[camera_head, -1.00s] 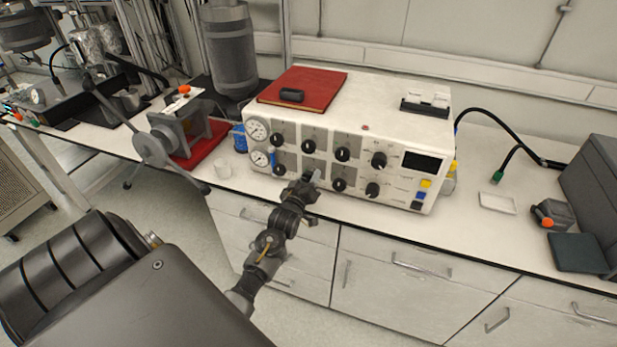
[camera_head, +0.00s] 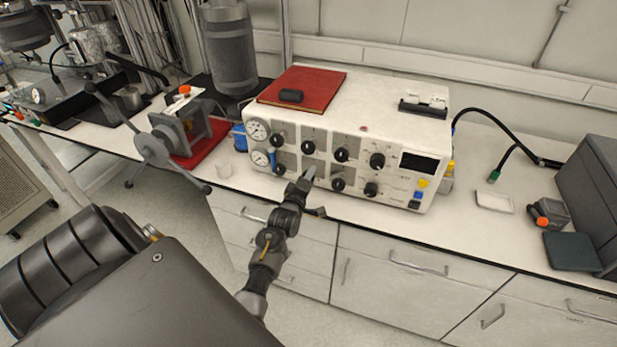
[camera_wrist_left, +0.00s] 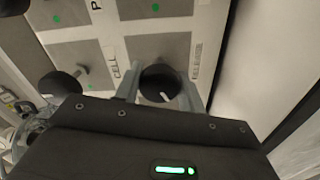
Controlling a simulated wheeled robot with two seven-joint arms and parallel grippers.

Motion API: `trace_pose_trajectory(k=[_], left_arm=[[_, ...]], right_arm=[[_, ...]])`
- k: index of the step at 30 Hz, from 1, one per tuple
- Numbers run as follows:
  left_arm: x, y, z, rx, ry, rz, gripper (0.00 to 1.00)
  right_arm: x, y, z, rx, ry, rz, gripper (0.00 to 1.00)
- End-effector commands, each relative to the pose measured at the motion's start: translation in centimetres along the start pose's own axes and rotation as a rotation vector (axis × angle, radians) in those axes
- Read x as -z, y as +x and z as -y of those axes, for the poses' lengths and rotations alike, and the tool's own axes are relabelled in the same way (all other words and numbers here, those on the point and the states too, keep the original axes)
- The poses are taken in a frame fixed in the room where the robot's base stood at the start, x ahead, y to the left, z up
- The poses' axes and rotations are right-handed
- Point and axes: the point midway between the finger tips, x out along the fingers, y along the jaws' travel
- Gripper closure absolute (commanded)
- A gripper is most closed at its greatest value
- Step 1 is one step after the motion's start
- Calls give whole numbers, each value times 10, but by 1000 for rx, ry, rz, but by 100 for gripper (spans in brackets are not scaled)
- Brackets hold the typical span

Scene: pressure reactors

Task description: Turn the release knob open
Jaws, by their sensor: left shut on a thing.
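The release knob (camera_wrist_left: 160,80) is a round black knob with a white pointer line, on a grey square of the instrument's front panel in the left wrist view. My left gripper (camera_wrist_left: 161,92) has one finger on each side of it and is shut on it. In the head view, my left gripper (camera_head: 308,176) reaches the lower row of knobs on the white instrument (camera_head: 385,125). There the gripper hides the held knob. My right gripper is not in view.
Other black knobs (camera_head: 340,155) surround the held one, and another black knob (camera_wrist_left: 60,84) is close by in the left wrist view. Two gauges (camera_head: 258,130) are at the panel's left. A red-based device (camera_head: 200,150) stands farther left. The bench (camera_head: 400,226) has a clear front strip.

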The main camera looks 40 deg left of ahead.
Motion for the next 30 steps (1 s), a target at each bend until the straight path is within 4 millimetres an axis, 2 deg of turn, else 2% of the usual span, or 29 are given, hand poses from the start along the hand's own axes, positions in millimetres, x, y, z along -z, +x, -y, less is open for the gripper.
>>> trace_pose_trajectory(k=[19,20,24,30], left_arm=[[0,0,0,-1,-48,-1,83],[0,0,0,-1,-48,-1,58],[0,0,0,-1,-47,-1,40],[0,0,0,0,-47,-1,39]], right_arm=[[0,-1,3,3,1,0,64],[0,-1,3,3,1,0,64],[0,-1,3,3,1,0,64],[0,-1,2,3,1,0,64]])
